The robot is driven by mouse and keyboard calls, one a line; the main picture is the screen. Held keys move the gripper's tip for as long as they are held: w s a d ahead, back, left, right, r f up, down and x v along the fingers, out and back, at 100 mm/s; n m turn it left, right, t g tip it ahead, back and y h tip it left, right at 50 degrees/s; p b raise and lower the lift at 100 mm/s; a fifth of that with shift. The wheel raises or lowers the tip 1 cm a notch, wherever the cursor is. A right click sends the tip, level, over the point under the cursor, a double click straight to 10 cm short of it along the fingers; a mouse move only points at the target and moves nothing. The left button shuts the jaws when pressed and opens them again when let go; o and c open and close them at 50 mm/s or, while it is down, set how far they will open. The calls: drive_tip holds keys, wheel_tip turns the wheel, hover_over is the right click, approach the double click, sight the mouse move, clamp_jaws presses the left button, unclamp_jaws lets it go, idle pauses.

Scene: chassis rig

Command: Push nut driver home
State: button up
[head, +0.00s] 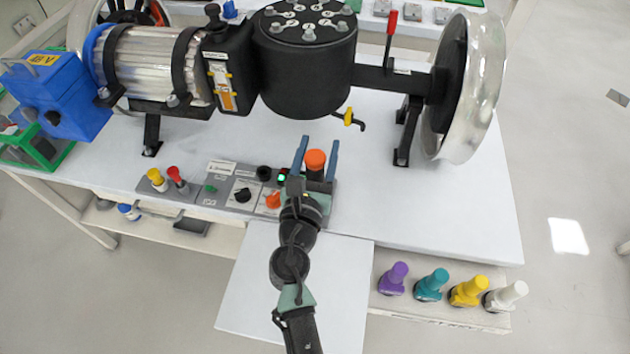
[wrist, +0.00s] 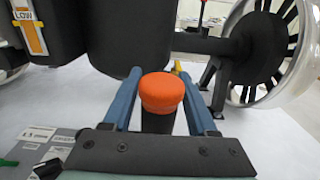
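An orange-capped piece (head: 315,159) with a dark body stands at the right end of the grey control panel (head: 216,183). I cannot tell for sure whether it is the nut driver. My gripper (head: 319,140) is open, with one blue finger on each side of this piece. The wrist view shows the orange cap (wrist: 161,91) between the two fingers (wrist: 158,72), with its dark body below. Whether the fingers touch it is unclear. The body's lower end is hidden by my gripper.
A black cylindrical housing (head: 305,70) stands just behind the fingertips, with a yellow-handled tap (head: 349,117) beneath it. Purple (head: 394,277), teal (head: 432,284), yellow (head: 469,290) and white (head: 505,296) pieces line the front right.

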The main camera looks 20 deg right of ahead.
clamp_jaws()
drive_tip(key=shift+r, duration=0.1)
idle(1.0)
